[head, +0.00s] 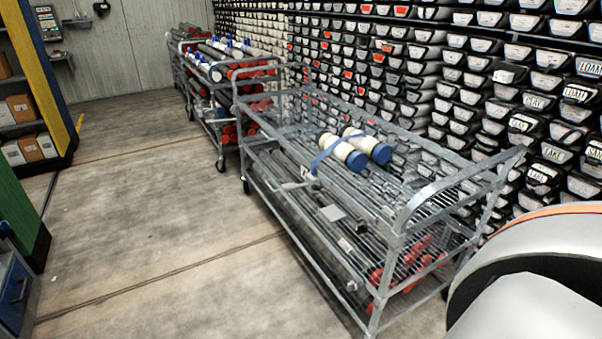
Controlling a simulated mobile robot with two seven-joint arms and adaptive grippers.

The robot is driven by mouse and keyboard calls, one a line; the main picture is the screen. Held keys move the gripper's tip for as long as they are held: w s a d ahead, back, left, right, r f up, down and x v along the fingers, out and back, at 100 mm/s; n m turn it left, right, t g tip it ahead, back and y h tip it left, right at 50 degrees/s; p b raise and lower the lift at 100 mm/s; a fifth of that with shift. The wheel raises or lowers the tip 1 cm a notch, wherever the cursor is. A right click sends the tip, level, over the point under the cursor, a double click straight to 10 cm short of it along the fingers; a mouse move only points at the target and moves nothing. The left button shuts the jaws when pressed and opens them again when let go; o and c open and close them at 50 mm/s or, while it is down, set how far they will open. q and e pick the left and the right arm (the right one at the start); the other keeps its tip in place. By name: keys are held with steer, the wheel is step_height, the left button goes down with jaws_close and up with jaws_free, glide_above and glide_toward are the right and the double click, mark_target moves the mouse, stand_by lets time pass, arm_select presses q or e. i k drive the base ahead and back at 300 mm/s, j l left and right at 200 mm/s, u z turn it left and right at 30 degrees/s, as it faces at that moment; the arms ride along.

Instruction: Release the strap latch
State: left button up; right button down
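Two white core liners with blue end caps lie side by side on the top wire shelf of the metal cart (345,208); one is the nearer-left liner (338,148), the other the right liner (360,138). A blue strap (325,155) passes over them and runs down to the cart's left side. A small light-grey fitting at the strap's lower end, perhaps the strap latch (309,179), sits at the shelf edge; it is too small to tell whether it is closed. Neither of my grippers is in view.
Red-capped tubes (408,262) lie on the cart's lower shelf. A second loaded cart (222,150) stands behind. Stacked labelled core trays (480,65) line the right wall. The concrete floor (150,220) left of the cart is clear.

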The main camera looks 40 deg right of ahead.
mark_target(315, 187)
steer(key=i+z, duration=0.4)
steer(key=i+j+z, duration=0.15)
steer(key=z, duration=0.2)
steer(key=i+j+z, duration=0.25)
steer(key=z, duration=0.15)
steer(key=i+j+z, duration=0.2)
steer(key=i+z, duration=0.25)
steer(key=i+j+z, duration=0.3)
steer(key=z, duration=0.15)
